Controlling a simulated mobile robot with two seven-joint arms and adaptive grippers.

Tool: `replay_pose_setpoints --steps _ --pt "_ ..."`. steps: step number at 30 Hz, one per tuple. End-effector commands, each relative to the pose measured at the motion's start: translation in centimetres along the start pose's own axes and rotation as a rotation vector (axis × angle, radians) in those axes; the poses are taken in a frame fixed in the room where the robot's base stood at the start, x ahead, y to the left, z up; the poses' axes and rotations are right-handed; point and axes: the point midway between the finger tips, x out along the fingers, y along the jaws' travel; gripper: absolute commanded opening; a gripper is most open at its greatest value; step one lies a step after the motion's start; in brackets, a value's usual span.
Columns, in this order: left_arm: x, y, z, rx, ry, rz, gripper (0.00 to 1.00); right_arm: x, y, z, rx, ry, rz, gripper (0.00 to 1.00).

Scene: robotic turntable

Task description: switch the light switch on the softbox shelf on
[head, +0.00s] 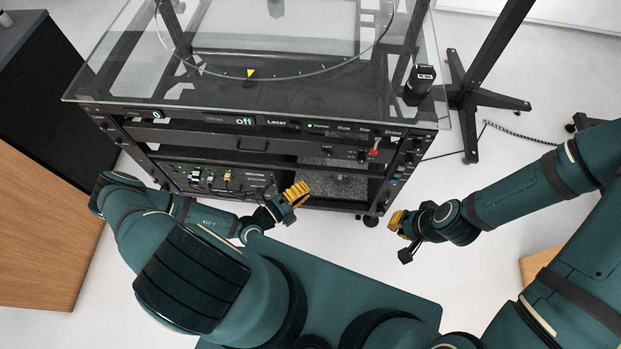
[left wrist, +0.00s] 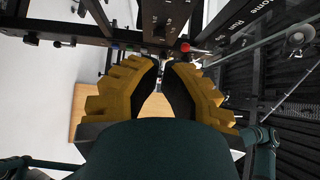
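The rack under the glass turntable top (head: 140,85) shows shelves with front panels. A red-tipped control (head: 375,148) stands at the right of the upper panel; a red knob also shows in the left wrist view (left wrist: 186,46), ahead of the fingertips. I cannot tell which control is the softbox light switch. My left gripper (head: 298,192) is in front of the lower shelves, below and left of the red control, apart from it.
A panel with cables (head: 215,178) fills the lower left of the rack. A lit "off" display (head: 244,121) sits on the upper front. A black stand (head: 480,95) is at the right, a wood-sided cabinet (head: 40,230) at the left. White floor lies in front.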

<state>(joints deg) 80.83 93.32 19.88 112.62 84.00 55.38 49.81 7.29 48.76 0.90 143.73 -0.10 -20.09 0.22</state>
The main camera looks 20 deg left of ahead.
Motion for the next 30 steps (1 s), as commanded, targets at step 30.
replay_pose_setpoints --steps 30 --pt "11.5 -0.1 2.8 0.001 0.002 -0.002 0.0 1.9 0.7 -0.2 -0.001 0.01 0.001 0.0"
